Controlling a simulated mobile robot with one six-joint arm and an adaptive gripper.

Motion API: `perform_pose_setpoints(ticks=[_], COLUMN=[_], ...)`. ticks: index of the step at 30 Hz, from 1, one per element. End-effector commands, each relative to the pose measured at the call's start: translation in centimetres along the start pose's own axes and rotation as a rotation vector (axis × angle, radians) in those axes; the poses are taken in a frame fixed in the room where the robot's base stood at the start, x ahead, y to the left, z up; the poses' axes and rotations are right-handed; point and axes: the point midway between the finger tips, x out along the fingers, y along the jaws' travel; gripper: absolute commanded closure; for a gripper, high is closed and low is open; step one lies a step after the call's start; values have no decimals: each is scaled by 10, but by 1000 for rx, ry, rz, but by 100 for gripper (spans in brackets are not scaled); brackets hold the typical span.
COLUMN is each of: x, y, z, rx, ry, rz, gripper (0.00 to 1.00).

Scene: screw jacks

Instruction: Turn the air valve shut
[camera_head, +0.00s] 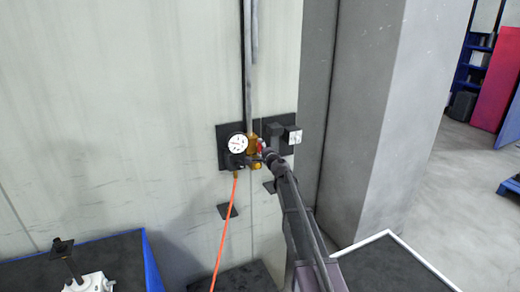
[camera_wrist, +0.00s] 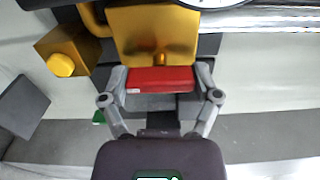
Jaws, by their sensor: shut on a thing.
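The air valve's red handle (camera_wrist: 160,79) lies crosswise between my gripper's fingers in the wrist view, in front of the brass valve body (camera_wrist: 152,35). In the head view the brass body (camera_head: 252,143) sits on a dark wall plate beside a round white gauge (camera_head: 238,144). My gripper (camera_wrist: 161,85) is shut on the red handle, one grey finger at each end. In the head view my gripper (camera_head: 263,152) reaches the valve from the lower right and hides most of the handle.
An orange hose (camera_head: 226,225) hangs below the gauge. A dark box with a white face (camera_head: 291,136) is just right of the valve. A grey pillar (camera_head: 355,120) stands further right. A blue-edged table (camera_head: 120,262) with a screw jack (camera_head: 90,282) is lower left.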

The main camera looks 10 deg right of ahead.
Motion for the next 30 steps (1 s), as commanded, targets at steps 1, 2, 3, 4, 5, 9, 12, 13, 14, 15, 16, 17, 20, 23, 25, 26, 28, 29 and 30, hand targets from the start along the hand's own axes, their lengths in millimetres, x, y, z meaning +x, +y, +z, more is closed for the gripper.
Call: perform_pose_setpoints(ticks=[1, 2, 3, 4, 5, 9, 12, 13, 14, 15, 16, 17, 20, 23, 25, 26, 28, 29, 30], x=[1, 1, 1, 1, 1, 1, 1, 1, 1, 0, 0, 0, 0, -1, -3, -4, -8, -10, -14], y=[0, 0, 0, 0, 0, 0, 0, 0, 0, 0, 0, 0, 0, 0, 0, 0, 0, 0, 0], z=[0, 0, 0, 0, 0, 0, 0, 0, 0, 0, 0, 0, 0, 0, 0, 0, 0, 0, 0], rx=[5, 5, 5, 5, 5, 4, 3, 3, 3, 2, 2, 2, 1, 1, 1, 1, 1, 1, 1], ry=[-1, -1, -1, -1, -1, 0, 0, 0, 0, 0, 0, 0, 0, 0, 1, 1, 1, 1, 1], rz=[-1, -1, -1, -1, -1, -1, -1, -1, -1, -1, -1, -1, 0, 0, 0, 0, 0, 0, 0], gripper=[68, 68, 68, 68, 68, 0, 0, 0, 0, 0, 0, 0, 0, 0, 0, 0, 0, 0, 0])
